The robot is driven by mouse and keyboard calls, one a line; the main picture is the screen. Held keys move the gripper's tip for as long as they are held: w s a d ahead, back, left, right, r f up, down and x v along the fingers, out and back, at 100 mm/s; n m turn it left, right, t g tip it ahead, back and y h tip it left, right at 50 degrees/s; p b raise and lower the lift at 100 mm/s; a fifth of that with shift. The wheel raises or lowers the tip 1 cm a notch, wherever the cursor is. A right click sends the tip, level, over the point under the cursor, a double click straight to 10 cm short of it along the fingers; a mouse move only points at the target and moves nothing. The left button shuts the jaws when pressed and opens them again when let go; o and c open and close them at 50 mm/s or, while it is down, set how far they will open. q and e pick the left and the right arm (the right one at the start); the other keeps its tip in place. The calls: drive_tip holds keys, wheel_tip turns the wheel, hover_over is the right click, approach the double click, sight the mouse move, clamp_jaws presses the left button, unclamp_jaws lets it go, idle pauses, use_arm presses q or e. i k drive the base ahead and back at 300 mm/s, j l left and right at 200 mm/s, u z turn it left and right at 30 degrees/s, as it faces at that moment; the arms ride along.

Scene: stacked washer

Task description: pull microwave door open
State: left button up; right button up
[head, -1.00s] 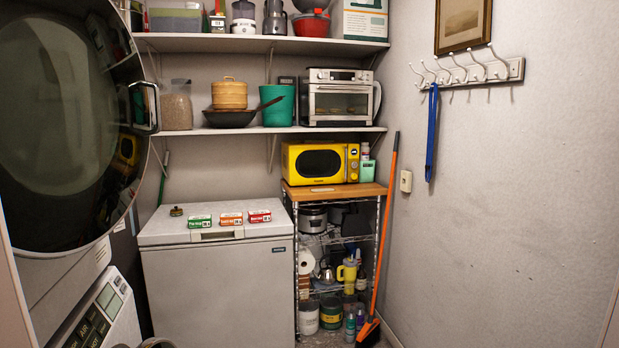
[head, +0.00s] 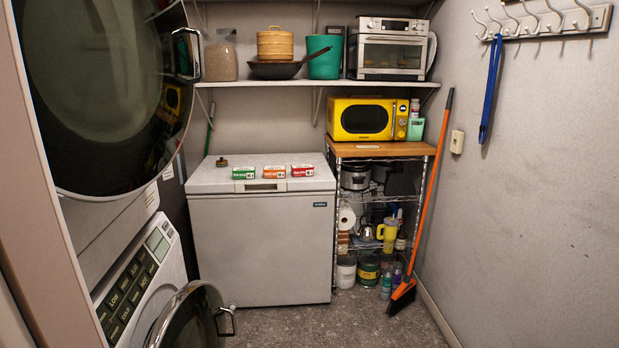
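The yellow microwave (head: 368,119) stands on the wooden top (head: 384,149) of a wire rack against the back wall. Its front faces me, with the dark oval window of its door (head: 364,119) on the left and a control strip (head: 401,120) on the right. The door looks shut. Neither of my grippers shows in the head view, so I cannot see their state or where they are.
The stacked washer's large round upper door (head: 100,90) stands open at left, and a lower round door (head: 195,318) juts out below it. A white chest freezer (head: 262,240) stands left of the rack. An orange broom (head: 427,200) leans right of it. The floor (head: 320,328) before them is clear.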

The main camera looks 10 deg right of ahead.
sight(354, 120)
drive_tip(key=i+l, duration=0.25)
drive_tip(key=i, duration=0.2)
drive_tip(key=i+l, duration=0.25)
drive_tip(key=i, duration=0.25)
drive_tip(key=i+l+z, duration=0.1)
drive_tip(key=i+l, duration=0.15)
drive_tip(key=i, duration=0.2)
drive_tip(key=i+l, duration=0.2)
drive_tip(key=i, duration=0.3)
